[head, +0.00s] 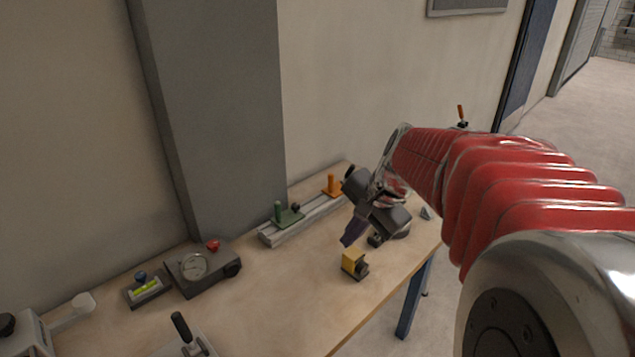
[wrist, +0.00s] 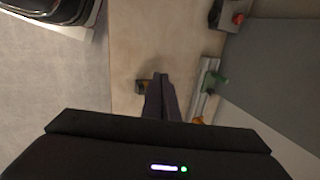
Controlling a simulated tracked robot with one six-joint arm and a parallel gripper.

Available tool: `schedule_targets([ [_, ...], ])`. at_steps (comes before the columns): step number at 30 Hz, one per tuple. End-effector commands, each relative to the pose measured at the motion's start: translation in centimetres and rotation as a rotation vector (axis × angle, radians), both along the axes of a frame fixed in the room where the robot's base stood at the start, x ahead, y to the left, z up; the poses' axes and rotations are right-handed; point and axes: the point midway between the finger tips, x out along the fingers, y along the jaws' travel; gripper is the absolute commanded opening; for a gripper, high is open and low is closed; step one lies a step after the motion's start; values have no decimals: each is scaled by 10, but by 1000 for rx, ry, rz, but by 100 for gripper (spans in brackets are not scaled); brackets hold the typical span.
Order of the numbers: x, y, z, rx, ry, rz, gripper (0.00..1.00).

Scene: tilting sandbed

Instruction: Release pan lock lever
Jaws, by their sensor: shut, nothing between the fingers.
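My gripper (head: 350,236) is shut and empty, pointing down above the right part of the wooden bench. Its closed dark fingers also show in the wrist view (wrist: 161,82). I cannot tell for sure which part is the pan lock lever. A black-handled lever (head: 181,326) stands tilted on a light plate at the bottom edge of the head view, well left of my gripper. A small orange-tipped upright handle (head: 461,112) shows behind my red arm; its base is hidden. No pan or sandbed is clearly visible.
The bench (head: 290,290) holds a yellow block (head: 353,264) just below my gripper, a rail (head: 300,222) with green and orange stops, a dial gauge box (head: 203,268) and a level (head: 146,289). A grey column (head: 215,110) stands behind. The bench's front middle is clear.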

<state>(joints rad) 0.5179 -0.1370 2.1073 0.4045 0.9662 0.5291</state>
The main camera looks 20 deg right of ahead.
Motion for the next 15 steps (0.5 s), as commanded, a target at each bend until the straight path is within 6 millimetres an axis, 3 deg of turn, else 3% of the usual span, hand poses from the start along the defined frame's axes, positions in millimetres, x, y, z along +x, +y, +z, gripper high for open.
schedule_targets([
  [6,24,-64,-21,169,37,-291,0],
  [15,39,-160,-57,409,68,-686,0],
])
